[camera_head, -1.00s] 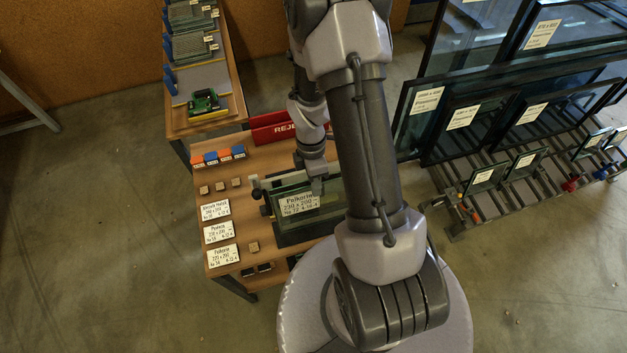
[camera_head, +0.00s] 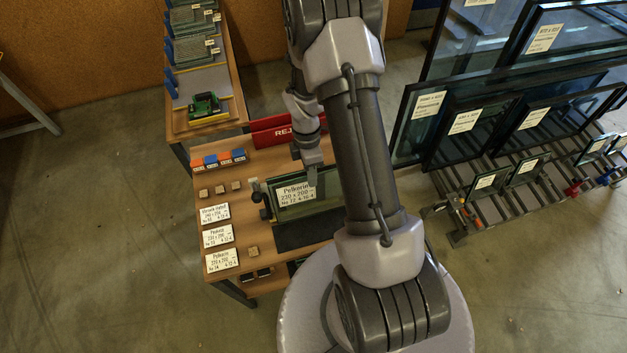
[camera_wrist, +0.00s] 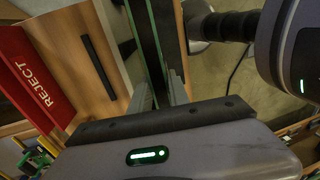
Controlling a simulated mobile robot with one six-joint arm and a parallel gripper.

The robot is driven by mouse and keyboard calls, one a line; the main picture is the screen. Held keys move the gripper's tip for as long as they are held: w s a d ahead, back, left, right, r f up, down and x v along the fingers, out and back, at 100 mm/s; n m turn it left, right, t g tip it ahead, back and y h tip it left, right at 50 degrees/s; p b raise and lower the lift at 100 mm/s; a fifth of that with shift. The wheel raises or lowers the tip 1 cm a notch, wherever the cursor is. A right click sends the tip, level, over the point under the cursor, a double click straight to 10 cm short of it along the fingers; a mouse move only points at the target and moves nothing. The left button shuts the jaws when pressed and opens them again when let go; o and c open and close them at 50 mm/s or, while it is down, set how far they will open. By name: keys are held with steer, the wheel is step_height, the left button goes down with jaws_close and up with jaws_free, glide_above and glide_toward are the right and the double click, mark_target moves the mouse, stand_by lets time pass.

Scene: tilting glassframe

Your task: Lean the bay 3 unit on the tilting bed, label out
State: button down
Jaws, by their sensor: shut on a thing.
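My gripper (camera_head: 312,168) is shut on the top edge of a small glass unit (camera_head: 322,203). In the wrist view the dark unit (camera_wrist: 147,35) runs edge-on away from between my fingers (camera_wrist: 160,90). The unit stands steeply over the back of a dark flat surface (camera_head: 305,233) on the wooden table, which looks like the tilting bed. My arm hides the right end of both. I cannot tell whether the unit's lower edge touches the surface.
A red REJECT bin (camera_head: 285,131) stands behind. Printed labels (camera_head: 218,236), small wooden blocks (camera_head: 220,189) and blue and orange blocks (camera_head: 218,158) lie on the table's left. A rack (camera_head: 480,215) of framed glass stands at right.

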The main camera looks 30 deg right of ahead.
steer(key=shift+w+d+f+b, duration=0.25)
steer(key=shift+w+f+b, duration=0.4)
steer(key=shift+w+f, duration=0.3)
steer(key=shift+w+d+f+b, duration=0.25)
steer(key=shift+w+f+b, duration=0.35)
steer(key=shift+w+f, duration=0.25)
steer(key=shift+f+b, duration=0.35)
steer(key=shift+f, duration=0.1)
steer(key=c, duration=1.2)
jaws_free()
steer(key=shift+o, duration=0.2)
step_height(320, 180, up, 17)
steer(key=w+p, duration=0.1)
steer(key=w, duration=0.1)
steer(key=shift+w+d+p, duration=0.4)
